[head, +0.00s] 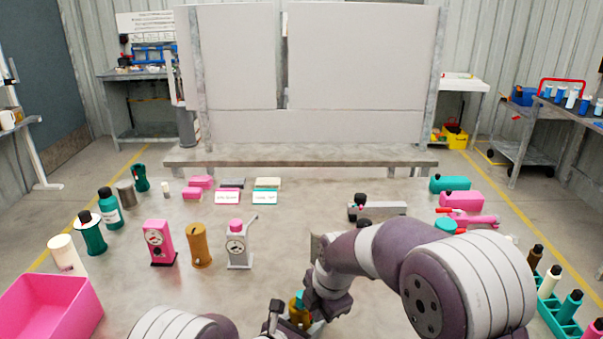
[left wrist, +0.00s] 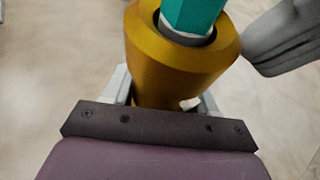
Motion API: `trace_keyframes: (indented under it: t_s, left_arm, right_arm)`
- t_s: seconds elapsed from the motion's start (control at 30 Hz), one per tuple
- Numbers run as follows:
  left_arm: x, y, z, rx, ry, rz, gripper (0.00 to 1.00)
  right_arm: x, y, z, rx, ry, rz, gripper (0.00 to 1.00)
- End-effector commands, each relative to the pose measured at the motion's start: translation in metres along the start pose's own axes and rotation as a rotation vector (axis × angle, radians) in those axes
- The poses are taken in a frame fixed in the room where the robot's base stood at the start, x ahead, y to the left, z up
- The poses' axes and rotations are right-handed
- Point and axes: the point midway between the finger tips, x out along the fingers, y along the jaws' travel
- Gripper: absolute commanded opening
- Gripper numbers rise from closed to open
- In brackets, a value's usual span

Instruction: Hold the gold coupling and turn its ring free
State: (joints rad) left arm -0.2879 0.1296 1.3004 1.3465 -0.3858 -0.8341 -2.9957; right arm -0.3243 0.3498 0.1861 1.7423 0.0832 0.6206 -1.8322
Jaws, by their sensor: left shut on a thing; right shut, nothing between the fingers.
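The gold coupling (head: 297,314) is at the bottom centre of the head view, largely hidden by my grippers. In the left wrist view the gold coupling (left wrist: 178,62) is large, with a wide flared upper part. A teal six-sided piece (left wrist: 192,14) with a dark grey collar (left wrist: 186,36) stands in its top opening. My left gripper (left wrist: 164,98) is shut on the coupling's narrower lower body. My right gripper (head: 312,301) is shut and empty, close beside the coupling's top in the head view. I cannot tell whether it touches. Which part is the ring is unclear.
A pink pump (head: 160,243), a gold cylinder (head: 200,246) and a grey gauge unit (head: 238,246) stand to the left. A pink bin (head: 50,305) is at the left edge. A teal rack (head: 561,322) is at the right. The table's middle is mostly bare.

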Motion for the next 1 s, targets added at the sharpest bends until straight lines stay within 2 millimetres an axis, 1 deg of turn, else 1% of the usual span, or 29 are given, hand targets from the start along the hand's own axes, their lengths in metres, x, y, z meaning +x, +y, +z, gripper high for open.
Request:
trace_keyframes:
  t_s: [0.67, 1.0]
  left_arm:
    - [0.000, 0.000, 0.000, 0.001, -0.001, -0.001, 0.12]
    - [0.000, -0.001, 0.000, 0.001, -0.001, -0.001, 0.12]
  right_arm:
    - [0.000, 0.003, -0.002, 0.000, 0.000, 0.001, 0.00]
    - [-0.001, 0.000, -0.010, -0.001, 0.000, 0.001, 0.00]
